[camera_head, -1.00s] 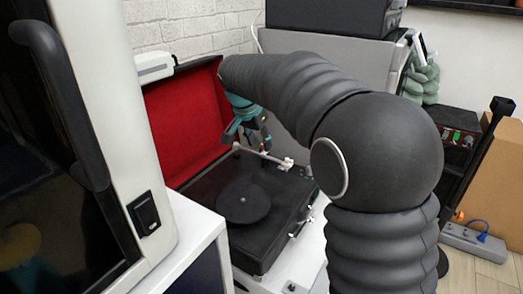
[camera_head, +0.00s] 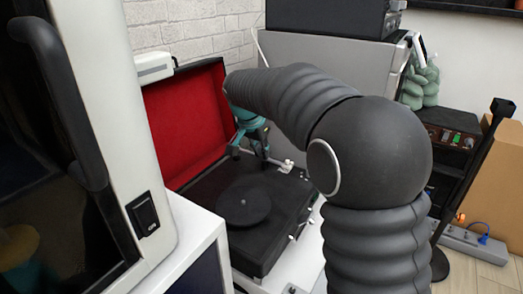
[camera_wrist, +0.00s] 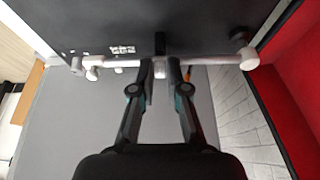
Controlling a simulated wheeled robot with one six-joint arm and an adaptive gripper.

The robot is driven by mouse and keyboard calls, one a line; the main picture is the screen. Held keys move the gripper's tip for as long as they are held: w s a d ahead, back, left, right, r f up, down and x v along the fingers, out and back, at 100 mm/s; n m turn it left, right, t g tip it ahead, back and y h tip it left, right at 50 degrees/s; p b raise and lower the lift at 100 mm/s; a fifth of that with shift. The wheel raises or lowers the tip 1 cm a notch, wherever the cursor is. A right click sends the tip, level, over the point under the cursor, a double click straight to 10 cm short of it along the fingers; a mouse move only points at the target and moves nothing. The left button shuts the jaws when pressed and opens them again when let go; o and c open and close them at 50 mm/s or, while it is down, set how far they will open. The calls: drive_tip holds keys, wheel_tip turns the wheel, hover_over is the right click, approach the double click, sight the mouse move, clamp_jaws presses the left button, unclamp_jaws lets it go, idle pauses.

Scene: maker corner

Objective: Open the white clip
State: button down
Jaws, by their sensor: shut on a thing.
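A record player's dark deck (camera_head: 206,190) lies below its open red-lined lid (camera_head: 187,115). A white bar (camera_wrist: 212,60), the tonearm, runs across the deck in the wrist view, with round white ends. Its white end piece (camera_head: 286,166) shows at the right in the head view. My gripper (camera_wrist: 161,66) is at the middle of this bar, its fingertips close together around a small pale piece (camera_wrist: 160,70), which looks like the white clip. The fingers hide most of it, and whether the clip is open cannot be told. In the head view, my gripper (camera_head: 254,152) is low over the deck's back.
A black record (camera_head: 243,205) lies on the deck in front of my gripper. The raised lid and brick wall (camera_head: 190,30) stand behind. A white machine (camera_head: 145,130) stands close at left. A grey cabinet (camera_head: 335,60) stands behind my arm.

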drive_tip(key=shift+r+p, duration=0.2)
drive_tip(key=shift+p, duration=0.25)
drive_tip(key=p, duration=0.1)
drive_tip(key=g+p, duration=0.1)
drive_tip(key=p, duration=0.1)
drive_tip(key=shift+w+d+r+y+p, duration=0.15)
drive_tip(key=shift+r+y+p, duration=0.15)
drive_tip(key=shift+r+y, duration=0.1)
drive_tip(key=shift+w+d+g+y+p, duration=0.25)
drive_tip(key=shift+g+p, duration=0.35)
drive_tip(key=shift+p, duration=0.65)
drive_tip(key=shift+w+f+g+y+p, duration=0.1)
drive_tip(key=shift+w+g+y+p, duration=0.15)
drive_tip(key=shift+g+y+p, duration=0.5)
drive_tip(key=shift+w+d+g+y+b, duration=0.15)
drive_tip(key=shift+g+y, duration=0.15)
drive_tip(key=shift+g, duration=0.35)
drive_tip(key=shift+w+d+g+y+b, duration=0.15)
drive_tip(key=shift+g+y, duration=0.15)
drive_tip(key=shift+g, duration=0.3)
drive_tip(key=c, duration=1.2)
unclamp_jaws()
drive_tip(key=shift+o, duration=0.2)
